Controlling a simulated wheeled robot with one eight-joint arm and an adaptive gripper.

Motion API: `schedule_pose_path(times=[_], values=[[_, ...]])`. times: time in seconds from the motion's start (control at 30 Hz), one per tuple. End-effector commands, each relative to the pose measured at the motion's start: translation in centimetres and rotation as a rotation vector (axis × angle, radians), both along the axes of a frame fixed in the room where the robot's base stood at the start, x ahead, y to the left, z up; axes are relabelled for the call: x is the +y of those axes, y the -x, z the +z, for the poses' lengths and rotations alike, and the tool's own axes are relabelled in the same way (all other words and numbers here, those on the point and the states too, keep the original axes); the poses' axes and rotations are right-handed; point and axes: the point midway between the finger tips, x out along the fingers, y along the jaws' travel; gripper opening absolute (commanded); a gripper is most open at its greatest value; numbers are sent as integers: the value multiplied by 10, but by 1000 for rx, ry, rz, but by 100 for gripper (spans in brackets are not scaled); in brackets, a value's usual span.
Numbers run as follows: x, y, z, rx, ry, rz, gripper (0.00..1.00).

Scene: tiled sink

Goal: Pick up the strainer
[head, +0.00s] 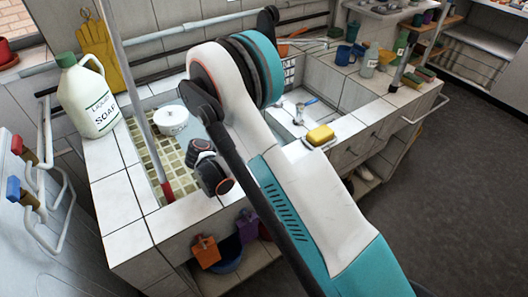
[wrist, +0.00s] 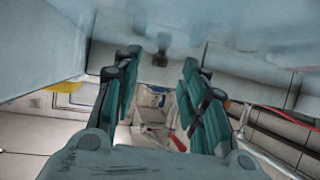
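My gripper (wrist: 160,65) is open in the wrist view, with its two teal-padded fingers apart and nothing held between them. Beyond and between the fingers lie a small blue-and-white item (wrist: 156,92) and a thin red-and-white piece (wrist: 152,136). They are too small and blurred to name. In the head view a small silver item with a blue part (head: 304,106) lies in the right basin. A white round pot-like vessel (head: 171,120) with lettering stands in the left basin. I cannot tell surely which is the strainer. My arm hides part of the sink and my fingertips there.
A yellow sponge (head: 321,135) lies on the front tiled rim. A soap jug (head: 88,96) stands at the left, with yellow gloves (head: 100,52) behind it. Blue mugs (head: 343,55) stand on the right counter. Pipes run along the back wall. Open floor (head: 470,170) lies at the right.

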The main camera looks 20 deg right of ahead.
Motion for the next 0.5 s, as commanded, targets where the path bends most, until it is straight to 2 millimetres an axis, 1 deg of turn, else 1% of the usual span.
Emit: schedule_pose_path(times=[0.23,0.5], values=[[-12,-6,-6,0,0,-1,40],[-42,-23,-21,0,0,-2,40]])
